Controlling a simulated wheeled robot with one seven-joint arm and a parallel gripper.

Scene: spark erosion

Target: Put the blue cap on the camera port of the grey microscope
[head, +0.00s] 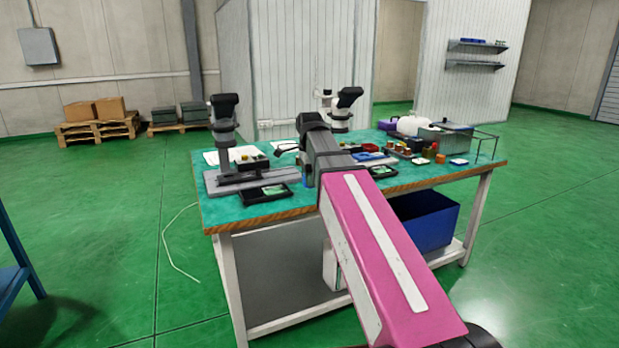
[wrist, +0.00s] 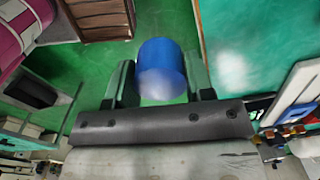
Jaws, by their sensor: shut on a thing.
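The blue cap (wrist: 162,72) is a short cylinder between the two fingers of my gripper (wrist: 161,84) in the wrist view. My gripper is shut on it, with a finger at each side. In the head view my arm hides most of the gripper, and I cannot make out the cap surely. A dark grey microscope (head: 224,118) stands at the left end of the bench, on a flat grey base. A second, paler microscope (head: 341,106) with a black head stands farther back, partly behind my arm. The camera port is too small to tell.
The bench (head: 262,208) has a teal top. A black tray (head: 265,194) lies before the grey microscope, another (head: 382,171) right of my arm. Small parts and a grey box (head: 444,138) crowd the right side. A blue bin (head: 428,222) sits on the lower shelf.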

